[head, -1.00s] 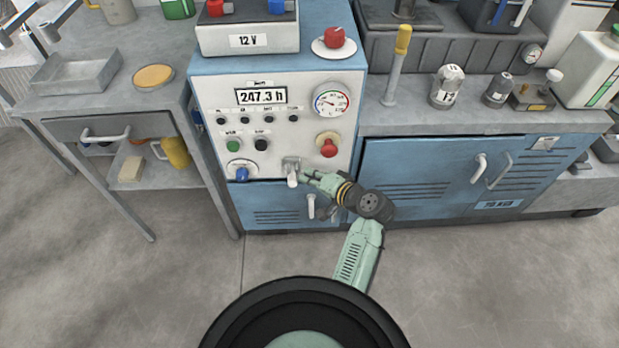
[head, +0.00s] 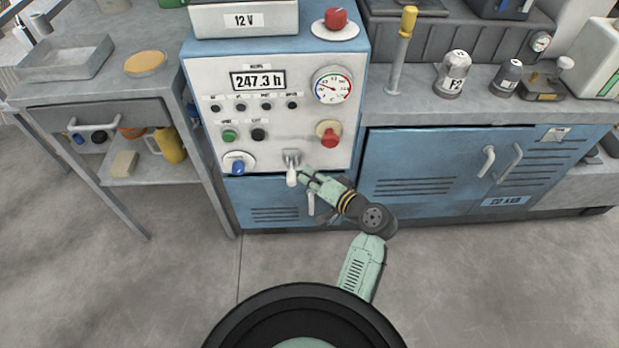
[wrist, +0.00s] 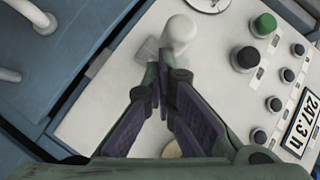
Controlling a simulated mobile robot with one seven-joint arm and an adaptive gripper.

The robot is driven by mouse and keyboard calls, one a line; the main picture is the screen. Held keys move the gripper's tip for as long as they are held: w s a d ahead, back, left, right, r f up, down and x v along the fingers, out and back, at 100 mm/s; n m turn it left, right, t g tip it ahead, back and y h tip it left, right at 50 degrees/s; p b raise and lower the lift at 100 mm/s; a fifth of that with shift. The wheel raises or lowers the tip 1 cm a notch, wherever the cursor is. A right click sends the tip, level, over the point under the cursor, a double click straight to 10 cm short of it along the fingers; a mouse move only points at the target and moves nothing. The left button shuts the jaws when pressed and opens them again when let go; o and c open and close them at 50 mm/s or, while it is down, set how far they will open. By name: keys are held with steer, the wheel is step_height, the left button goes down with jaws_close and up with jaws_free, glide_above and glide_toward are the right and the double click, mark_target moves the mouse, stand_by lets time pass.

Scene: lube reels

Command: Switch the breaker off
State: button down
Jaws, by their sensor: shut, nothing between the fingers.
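The breaker is a light grey lever switch (head: 291,172) low on the white control panel. In the head view its rounded handle hangs downward from its bracket. The wrist view shows its white knob (wrist: 180,29) and grey base plate (wrist: 148,48) just beyond my fingers. My gripper (head: 306,171) is at the right side of the lever, with its fingertips closed together. In the wrist view, the shut fingertips (wrist: 163,80) are beside the knob and overlap the base in the picture; whether they touch is unclear. Nothing shows between them.
A cabinet door handle (head: 311,203) is just below. A steel table (head: 95,88) stands left; open floor lies in front.

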steer(key=shift+s+a+f+n+t+b, duration=0.1)
steer(key=shift+f+n+t+b, duration=0.25)
steer(key=shift+b, duration=0.45)
steer(key=shift+f+b, duration=0.8)
steer(key=shift+b, duration=0.25)
stand_by(0.3)
steer(key=shift+s, duration=0.1)
stand_by(0.3)
